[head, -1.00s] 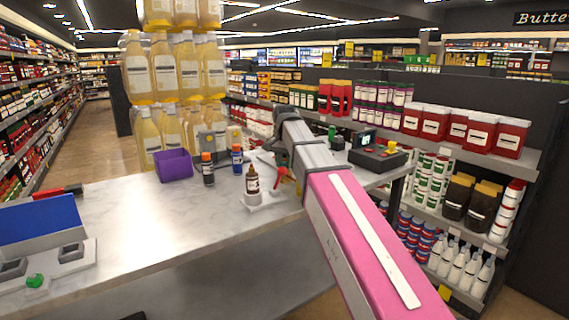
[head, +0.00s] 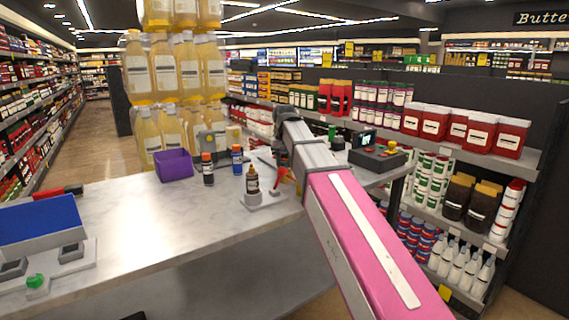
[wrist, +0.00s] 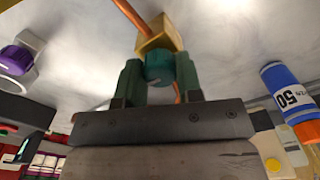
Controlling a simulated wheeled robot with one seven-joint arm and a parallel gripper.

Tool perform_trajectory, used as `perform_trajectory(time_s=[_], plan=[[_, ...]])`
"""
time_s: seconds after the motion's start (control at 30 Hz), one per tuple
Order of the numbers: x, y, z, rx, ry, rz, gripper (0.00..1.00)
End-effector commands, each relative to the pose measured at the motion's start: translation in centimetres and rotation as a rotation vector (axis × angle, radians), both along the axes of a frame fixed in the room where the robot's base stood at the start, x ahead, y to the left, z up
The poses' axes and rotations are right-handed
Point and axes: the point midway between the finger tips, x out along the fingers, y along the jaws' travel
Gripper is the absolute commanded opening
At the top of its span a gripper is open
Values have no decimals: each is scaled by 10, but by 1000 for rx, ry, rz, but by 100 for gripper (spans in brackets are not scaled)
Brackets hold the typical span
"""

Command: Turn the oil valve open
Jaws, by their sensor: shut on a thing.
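In the wrist view, a teal round knob (wrist: 159,68) sits on a brass valve block (wrist: 158,40). A copper-coloured pipe (wrist: 130,14) runs from the block toward the top edge. My gripper (wrist: 159,74) has its two green fingers on either side of the knob and is shut on it.
In the wrist view a blue bottle marked 50 (wrist: 287,88) lies to the right and a purple knob (wrist: 16,60) to the left.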

Motion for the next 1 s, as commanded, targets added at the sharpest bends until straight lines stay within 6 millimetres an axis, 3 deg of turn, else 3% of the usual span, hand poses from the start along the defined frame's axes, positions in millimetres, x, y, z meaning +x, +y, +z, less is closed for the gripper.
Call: perform_trajectory(time_s=[0.43, 0.47, 0.5, 0.53, 0.83, 1.0], plan=[[0, 0, 0, 1, -1, 10, 10], [0, 0, 0, 1, -1, 10, 43], [0, 0, 0, 0, -1, 10, 56], [0, 0, 0, 0, -1, 10, 59], [1, 0, 2, 0, 0, 8, 59], [11, 0, 19, 0, -2, 7, 59]])
